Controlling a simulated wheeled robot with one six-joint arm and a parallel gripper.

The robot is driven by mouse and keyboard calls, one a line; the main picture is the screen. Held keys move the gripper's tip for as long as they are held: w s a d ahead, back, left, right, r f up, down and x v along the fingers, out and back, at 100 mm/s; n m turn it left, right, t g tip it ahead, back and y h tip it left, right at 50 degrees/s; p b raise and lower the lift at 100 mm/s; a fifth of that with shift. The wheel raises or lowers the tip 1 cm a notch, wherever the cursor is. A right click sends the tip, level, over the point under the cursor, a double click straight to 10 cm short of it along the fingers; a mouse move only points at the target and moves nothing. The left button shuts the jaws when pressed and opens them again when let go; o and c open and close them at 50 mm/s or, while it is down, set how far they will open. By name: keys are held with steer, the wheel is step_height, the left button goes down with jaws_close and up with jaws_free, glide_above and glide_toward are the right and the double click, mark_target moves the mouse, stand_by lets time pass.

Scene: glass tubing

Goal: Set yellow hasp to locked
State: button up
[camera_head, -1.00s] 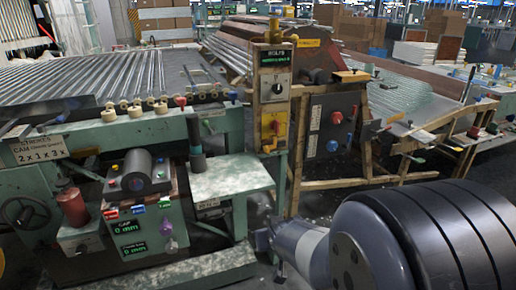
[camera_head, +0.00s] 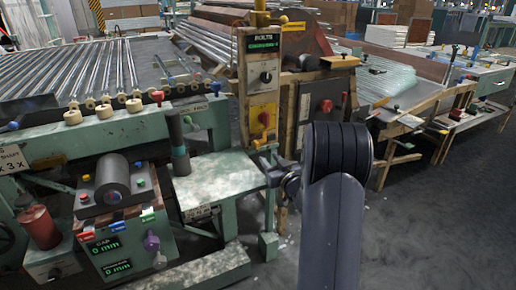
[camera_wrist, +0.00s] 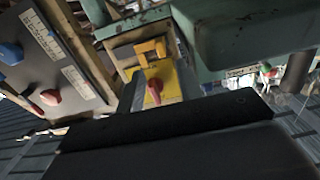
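The yellow hasp (camera_head: 262,143) sits low on the narrow wooden post, just under a yellow plate (camera_head: 264,116) with a red knob. In the wrist view the hasp (camera_wrist: 151,49) is an orange-yellow bracket beyond the plate and its red knob (camera_wrist: 155,90). I cannot tell its lock setting. My gripper (camera_head: 287,183) is near the post, lower than the hasp and a little right of it, apart from it as far as I can see. My own arm partly hides it. A dark part of mine fills the bottom of the wrist view; the fingertips are not clear.
A green ledge (camera_head: 215,182) stands left of the post. A dark panel (camera_head: 322,112) with a red knob is to the right, in a wooden frame. A digital display (camera_head: 264,44) and dial sit higher on the post. Open floor lies at the right.

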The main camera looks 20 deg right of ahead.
mark_target(258, 147)
steer(key=w+b, duration=0.1)
steer(key=w, duration=0.8)
steer(key=shift+w+a, duration=0.15)
steer(key=shift+a, duration=0.05)
steer(key=shift+c, duration=0.3)
jaws_close()
